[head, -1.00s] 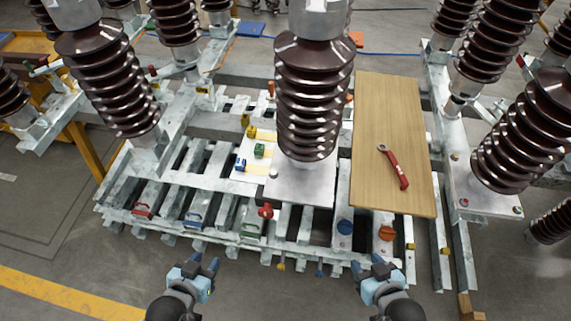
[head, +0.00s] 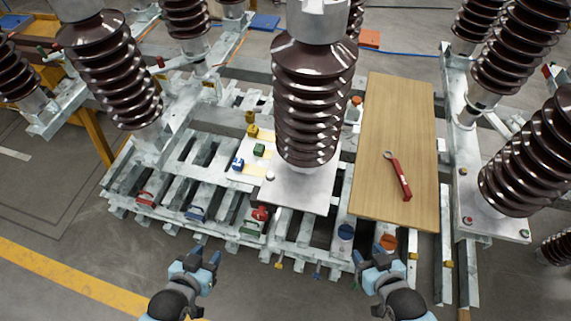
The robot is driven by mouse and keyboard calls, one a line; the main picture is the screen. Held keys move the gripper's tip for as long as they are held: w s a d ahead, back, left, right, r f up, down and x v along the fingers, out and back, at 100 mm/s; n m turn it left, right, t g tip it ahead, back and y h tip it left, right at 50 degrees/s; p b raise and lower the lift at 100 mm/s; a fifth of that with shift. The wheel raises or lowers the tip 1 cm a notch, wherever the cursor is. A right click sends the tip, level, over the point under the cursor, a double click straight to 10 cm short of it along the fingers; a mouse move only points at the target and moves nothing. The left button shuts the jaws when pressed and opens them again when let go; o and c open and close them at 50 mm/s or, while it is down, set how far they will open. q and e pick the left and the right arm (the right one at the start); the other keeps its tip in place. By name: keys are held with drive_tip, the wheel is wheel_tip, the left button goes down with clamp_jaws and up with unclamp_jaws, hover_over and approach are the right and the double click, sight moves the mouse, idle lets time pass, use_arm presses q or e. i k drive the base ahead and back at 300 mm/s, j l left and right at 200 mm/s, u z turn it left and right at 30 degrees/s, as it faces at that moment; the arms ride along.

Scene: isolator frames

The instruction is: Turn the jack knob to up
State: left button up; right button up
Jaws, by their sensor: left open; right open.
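No label marks the jack knob, so I cannot tell which knob it is. On the front of the metal frame (head: 160,208) are a red knob (head: 261,213), a round blue knob (head: 345,231) and a round orange knob (head: 388,242). My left gripper (head: 206,255) is open and empty in front of the frame, left of and nearer than the red knob. My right gripper (head: 371,256) is open and empty, close below the blue and orange knobs in the picture. I see no contact with either knob.
A wooden board (head: 392,130) lies on the frame with a red-handled wrench (head: 399,178) on it. A large brown insulator (head: 307,100) stands in the middle. Red (head: 146,199), blue (head: 196,213) and green (head: 250,229) handles sit along the front edge. Floor in front is clear.

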sight(259, 215)
drive_tip(key=k+j, duration=0.1)
drive_tip(key=j, duration=0.25)
drive_tip(key=k+j, duration=0.1)
drive_tip(key=j, duration=0.3)
drive_tip(key=k+j, duration=0.15)
drive_tip(key=j, duration=0.2)
drive_tip(key=k+j, duration=0.1)
drive_tip(key=j, duration=0.3)
drive_tip(key=k+j, duration=0.1)
drive_tip(key=j, duration=0.25)
drive_tip(key=k+j, duration=0.1)
drive_tip(key=j, duration=0.25)
drive_tip(key=k+j, duration=0.1)
drive_tip(key=j, duration=0.3)
drive_tip(key=z, duration=0.05)
